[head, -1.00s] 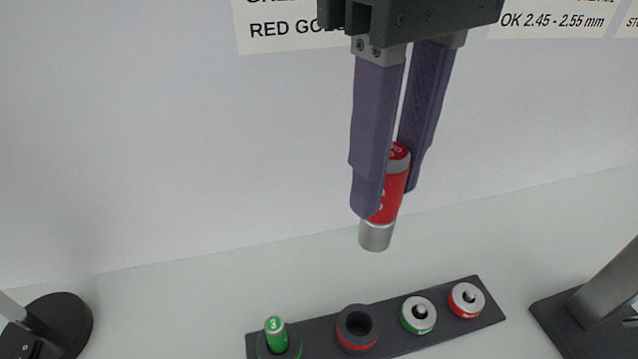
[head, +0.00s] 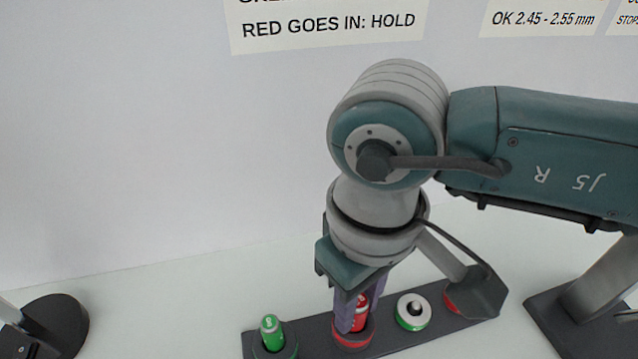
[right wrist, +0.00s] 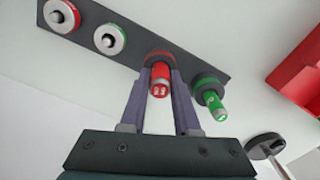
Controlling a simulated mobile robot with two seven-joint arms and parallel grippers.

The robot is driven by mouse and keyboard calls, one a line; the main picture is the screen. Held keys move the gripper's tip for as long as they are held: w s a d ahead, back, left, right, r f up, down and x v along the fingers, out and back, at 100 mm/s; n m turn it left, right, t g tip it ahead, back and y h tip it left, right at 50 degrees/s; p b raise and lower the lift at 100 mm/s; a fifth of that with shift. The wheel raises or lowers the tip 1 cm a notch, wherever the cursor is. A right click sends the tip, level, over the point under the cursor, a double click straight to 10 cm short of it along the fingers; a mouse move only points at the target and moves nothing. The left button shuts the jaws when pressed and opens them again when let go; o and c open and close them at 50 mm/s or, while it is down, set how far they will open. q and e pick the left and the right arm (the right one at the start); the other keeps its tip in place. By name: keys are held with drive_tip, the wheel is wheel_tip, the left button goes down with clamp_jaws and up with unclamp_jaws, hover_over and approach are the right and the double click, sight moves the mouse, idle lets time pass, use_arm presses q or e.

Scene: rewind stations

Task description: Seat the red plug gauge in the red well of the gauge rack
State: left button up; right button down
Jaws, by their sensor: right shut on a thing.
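The red plug gauge (head: 359,316) stands upright at the red-ringed well (head: 352,340) of the dark gauge rack (head: 312,330). Its lower end is out of sight at the well, so I cannot tell how deep it sits. My right gripper (head: 356,318) points down from above with its purple fingers on either side of the red gauge, shut on it. The right wrist view also shows the red gauge (right wrist: 160,80) between the fingers (right wrist: 160,88), with the red ring (right wrist: 160,57) directly behind it. My left gripper is not in view.
A green plug gauge (head: 270,332) stands in the rack's left well. A green-ringed gauge piece (head: 413,311) and a red-ringed one sit to the right. A black round base (head: 55,322) stands at left. A red bin (right wrist: 300,75) shows in the right wrist view.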

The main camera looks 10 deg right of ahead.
drive_tip(key=shift+f+b, duration=0.2)
drive_tip(key=shift+b, duration=0.1)
drive_tip(key=c, duration=0.6)
unclamp_jaws()
drive_tip(key=shift+r, duration=0.1)
drive_tip(key=shift+c, duration=0.2)
drive_tip(key=shift+r+p, duration=0.2)
drive_tip(key=shift+p, duration=0.2)
wheel_tip(320, 180, up, 12)
